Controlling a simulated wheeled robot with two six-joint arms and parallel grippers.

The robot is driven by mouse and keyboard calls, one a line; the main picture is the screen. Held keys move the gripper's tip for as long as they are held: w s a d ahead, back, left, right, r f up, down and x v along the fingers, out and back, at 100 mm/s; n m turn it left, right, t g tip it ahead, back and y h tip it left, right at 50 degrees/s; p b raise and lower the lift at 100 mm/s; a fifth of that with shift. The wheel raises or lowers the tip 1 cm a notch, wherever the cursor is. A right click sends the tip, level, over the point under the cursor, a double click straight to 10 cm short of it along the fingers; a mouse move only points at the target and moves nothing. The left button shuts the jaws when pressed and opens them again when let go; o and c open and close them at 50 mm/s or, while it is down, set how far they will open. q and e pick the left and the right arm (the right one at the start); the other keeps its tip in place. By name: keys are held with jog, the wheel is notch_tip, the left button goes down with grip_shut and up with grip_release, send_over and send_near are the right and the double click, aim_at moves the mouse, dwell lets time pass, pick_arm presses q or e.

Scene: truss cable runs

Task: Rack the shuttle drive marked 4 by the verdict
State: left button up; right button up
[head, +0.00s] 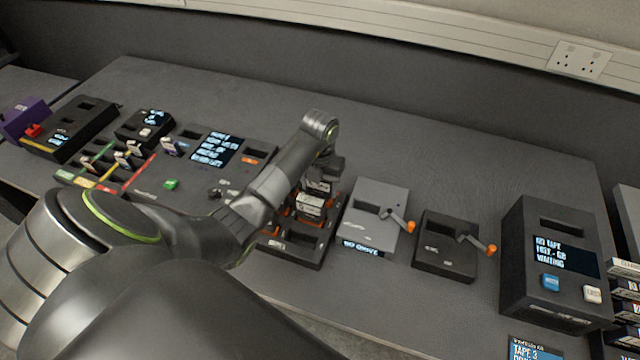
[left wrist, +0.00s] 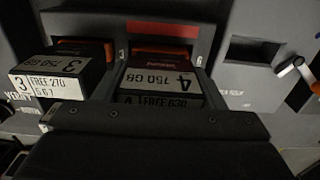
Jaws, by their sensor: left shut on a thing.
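The shuttle drive marked 4 (left wrist: 158,82) shows in the left wrist view, with a label reading 750 GB and FREE 630. My left gripper (head: 327,168) is shut on it; in the wrist view the dark gripper body covers its near end. It is at a bay of the dark drive holder (head: 318,252); I cannot tell whether it is still partly seated. The drive marked 3 (left wrist: 62,75) stands beside it on the left, labelled FREE 270. A dark screen with blue-white text (head: 216,148) is left of my forearm, too small to read. My right gripper is out of view.
A slotted rack with green, yellow and red marks (head: 108,165) lies at the left. A grey dock with an orange-tipped lever (head: 374,212) and a dark levered unit (head: 445,247) stand right of the holder. A tape unit (head: 555,215) is farther right. The table's back is clear.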

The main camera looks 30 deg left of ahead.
pick_arm(q)
jog(key=shift+f+b, duration=0.5)
jog(key=shift+f, duration=0.1)
dwell(0.6)
jog(key=o, duration=1.3)
jog(key=shift+o, duration=0.3)
jog(key=shift+o, duration=0.8)
jog(key=shift+r+p, duration=3)
jog(key=shift+r, duration=0.85)
